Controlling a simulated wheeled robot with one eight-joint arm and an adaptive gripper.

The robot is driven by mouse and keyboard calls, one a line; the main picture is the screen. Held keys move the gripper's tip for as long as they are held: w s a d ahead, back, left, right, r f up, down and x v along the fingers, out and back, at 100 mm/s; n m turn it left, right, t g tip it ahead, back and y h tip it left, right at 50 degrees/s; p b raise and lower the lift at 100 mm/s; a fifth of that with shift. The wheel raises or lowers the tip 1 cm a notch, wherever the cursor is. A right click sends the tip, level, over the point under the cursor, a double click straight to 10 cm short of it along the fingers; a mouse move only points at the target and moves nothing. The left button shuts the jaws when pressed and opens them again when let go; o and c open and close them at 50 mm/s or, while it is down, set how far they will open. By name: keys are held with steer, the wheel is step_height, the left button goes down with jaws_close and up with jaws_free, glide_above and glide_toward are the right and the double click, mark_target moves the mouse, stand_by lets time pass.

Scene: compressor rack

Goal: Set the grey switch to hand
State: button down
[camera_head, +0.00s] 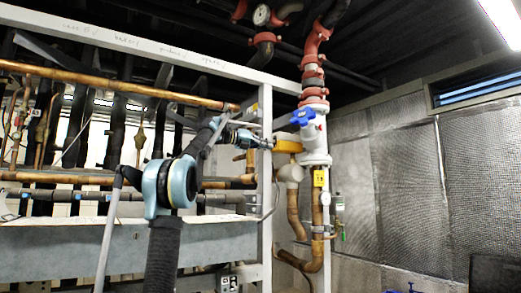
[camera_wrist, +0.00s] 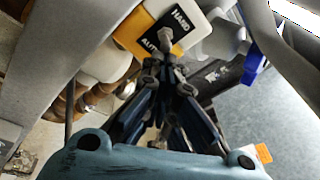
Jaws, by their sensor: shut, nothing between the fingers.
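The grey switch (camera_wrist: 167,36) is a small knob on a black label with the words HAND and AUTO, on an orange-yellow and white box (camera_wrist: 137,30). In the wrist view the knob lies between the two words; its exact setting is hard to read. In the head view the yellow box (camera_head: 288,146) is beside the white valve body, and the switch is too small to see. My gripper (camera_wrist: 168,62) is shut and empty, its tips right at the knob. I cannot tell whether they touch it. It also shows in the head view (camera_head: 268,143), reaching right to the box.
A blue handle (camera_head: 303,116) sits just above the box on the white valve (camera_head: 314,140). A pale upright post (camera_head: 266,190) and copper pipes (camera_head: 130,84) stand close to my arm. A yellow tag (camera_head: 320,177) hangs below. Silver wall panels are at right.

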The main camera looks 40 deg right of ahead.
steer(key=shift+r, duration=0.1)
steer(key=shift+a+r, duration=0.1)
steer(key=shift+r, duration=0.05)
steer(key=shift+w, duration=0.1)
steer(key=v, duration=1.2)
steer(key=shift+a, duration=0.1)
stand_by(0.4)
